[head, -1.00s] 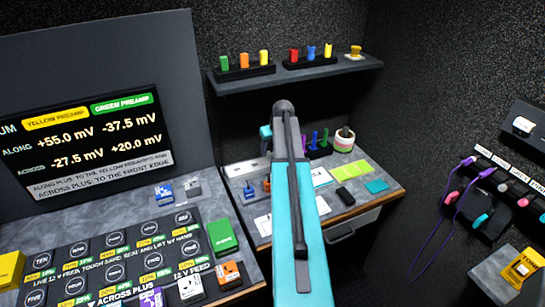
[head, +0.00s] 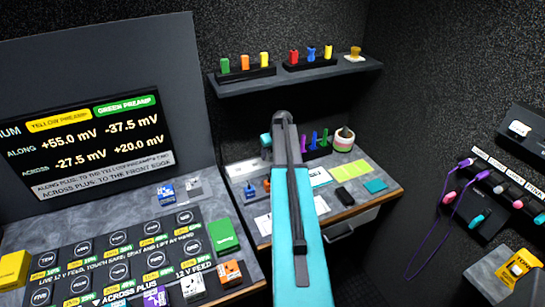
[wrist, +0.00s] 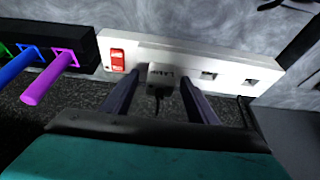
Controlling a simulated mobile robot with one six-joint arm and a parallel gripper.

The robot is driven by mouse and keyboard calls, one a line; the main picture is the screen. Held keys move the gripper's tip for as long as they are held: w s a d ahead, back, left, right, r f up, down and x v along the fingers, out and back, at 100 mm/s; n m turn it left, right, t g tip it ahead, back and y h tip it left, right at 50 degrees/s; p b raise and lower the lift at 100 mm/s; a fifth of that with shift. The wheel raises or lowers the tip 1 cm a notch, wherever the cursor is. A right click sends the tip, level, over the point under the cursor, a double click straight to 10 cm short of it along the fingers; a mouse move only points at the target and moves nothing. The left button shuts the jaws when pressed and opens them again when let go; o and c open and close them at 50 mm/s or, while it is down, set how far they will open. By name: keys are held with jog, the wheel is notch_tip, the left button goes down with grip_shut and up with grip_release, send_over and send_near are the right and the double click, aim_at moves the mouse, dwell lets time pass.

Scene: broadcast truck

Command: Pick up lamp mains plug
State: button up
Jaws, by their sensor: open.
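The lamp mains plug (wrist: 161,75) is a light grey block with a dark label, seated in a white power strip (wrist: 230,68) in the wrist view. A dark cable hangs from its near side. My gripper (wrist: 162,84) is open, with one dark finger on each side of the plug. I cannot tell whether either finger touches it. In the head view my arm hides the plug and the gripper.
The strip has a red switch (wrist: 118,60) left of the plug and empty sockets to its right. A dark holder (wrist: 75,45) with purple, blue and green pegs stands at the left. A shelf (head: 300,77) with coloured blocks is above the back desk.

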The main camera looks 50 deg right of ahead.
jog(key=c, duration=1.2)
jog(key=shift+o, duration=0.2)
jog(key=shift+r, duration=0.15)
jog(key=shift+r+b, duration=1)
jog(key=shift+r, duration=0.45)
jog(key=s+a+b, duration=0.2)
jog(key=s+a, duration=0.1)
jog(key=s, duration=0.5)
jog(key=s+a+b, duration=0.2)
jog(key=s+a, duration=0.1)
jog(key=s, duration=0.5)
jog(key=shift+s+a+r+b, duration=0.2)
jog(key=shift+s+a+b, duration=0.15)
jog(key=shift+a+b, duration=0.05)
